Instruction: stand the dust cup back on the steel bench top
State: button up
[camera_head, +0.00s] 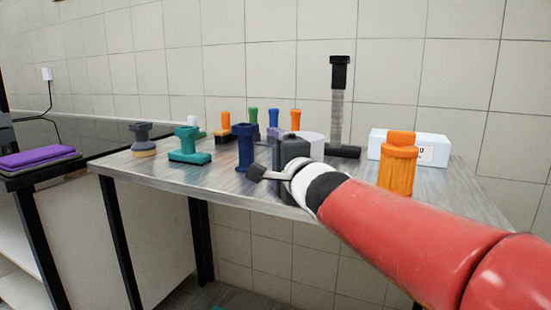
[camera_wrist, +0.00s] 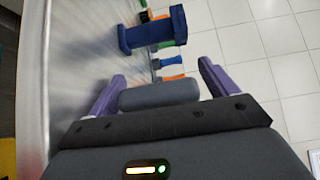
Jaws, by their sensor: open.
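A white, round, cup-like vessel (camera_head: 313,146) on the steel bench top (camera_head: 235,188) is the likeliest dust cup, but I cannot be sure. It is partly hidden behind my gripper (camera_head: 290,140), and I cannot see its base. My gripper is over the front part of the bench and points away toward the back. In the wrist view its two purple fingers (camera_wrist: 158,90) are spread wide. A dark grey rounded piece (camera_wrist: 160,94) shows between them; I cannot tell whether it is a separate thing or part of my gripper.
A dark blue tool (camera_head: 244,148) stands just left of my gripper, with a teal tool (camera_head: 190,147) and a grey one (camera_head: 142,138) beyond. Several coloured handles stand behind. To the right are a tall black-headed stand (camera_head: 338,105), a white box (camera_head: 432,150) and an orange ribbed container (camera_head: 397,170).

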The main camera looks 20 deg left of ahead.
jog(key=p+v, duration=0.1)
jog(key=v, duration=1.1)
jog(key=shift+s+d+r, duration=0.1)
